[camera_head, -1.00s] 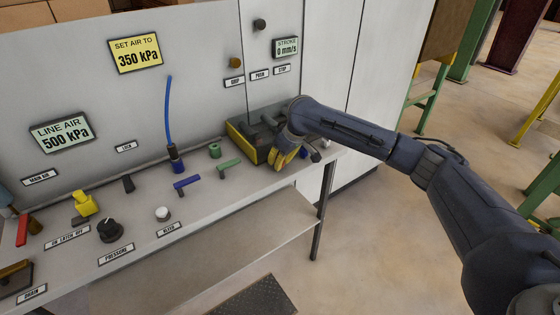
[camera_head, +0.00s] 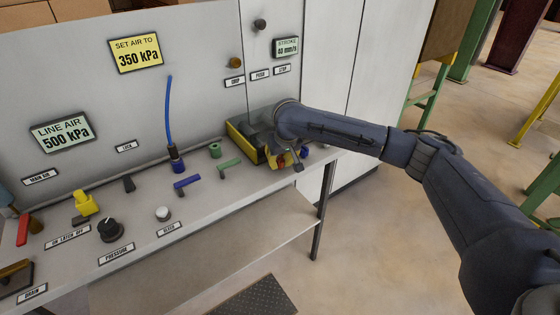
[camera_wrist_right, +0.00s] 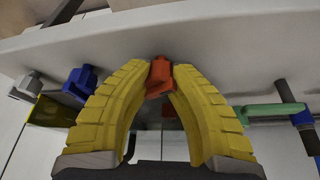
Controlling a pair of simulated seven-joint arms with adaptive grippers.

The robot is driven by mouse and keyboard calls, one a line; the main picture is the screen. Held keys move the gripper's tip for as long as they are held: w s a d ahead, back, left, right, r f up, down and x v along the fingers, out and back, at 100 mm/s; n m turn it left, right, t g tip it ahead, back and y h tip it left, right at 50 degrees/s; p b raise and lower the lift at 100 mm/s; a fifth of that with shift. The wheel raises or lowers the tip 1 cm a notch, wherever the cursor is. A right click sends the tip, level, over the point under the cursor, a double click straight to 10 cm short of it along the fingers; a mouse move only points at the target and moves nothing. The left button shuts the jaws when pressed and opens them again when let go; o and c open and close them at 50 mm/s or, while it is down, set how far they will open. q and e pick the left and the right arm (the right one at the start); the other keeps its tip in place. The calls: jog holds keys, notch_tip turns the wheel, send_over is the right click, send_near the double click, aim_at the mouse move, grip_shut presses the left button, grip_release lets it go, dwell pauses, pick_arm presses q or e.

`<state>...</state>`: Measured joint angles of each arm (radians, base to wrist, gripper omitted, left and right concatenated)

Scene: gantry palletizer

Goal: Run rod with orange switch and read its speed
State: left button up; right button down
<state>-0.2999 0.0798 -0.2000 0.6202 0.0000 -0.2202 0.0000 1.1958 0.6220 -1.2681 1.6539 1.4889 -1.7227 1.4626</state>
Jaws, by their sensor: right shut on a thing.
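The switch is mostly hidden by the gripper in the head view. Which part is the rod I cannot tell. My left gripper is out of view.
A blue hose (camera_head: 169,110) rises from a fitting.

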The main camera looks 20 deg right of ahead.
jog(key=shift+w+r, duration=0.15)
jog(key=shift+r, duration=0.05)
jog(key=c, duration=1.6)
grip_release()
jog(key=shift+o, duration=1.3)
jog(key=shift+f, duration=0.1)
jog(key=v, duration=1.2)
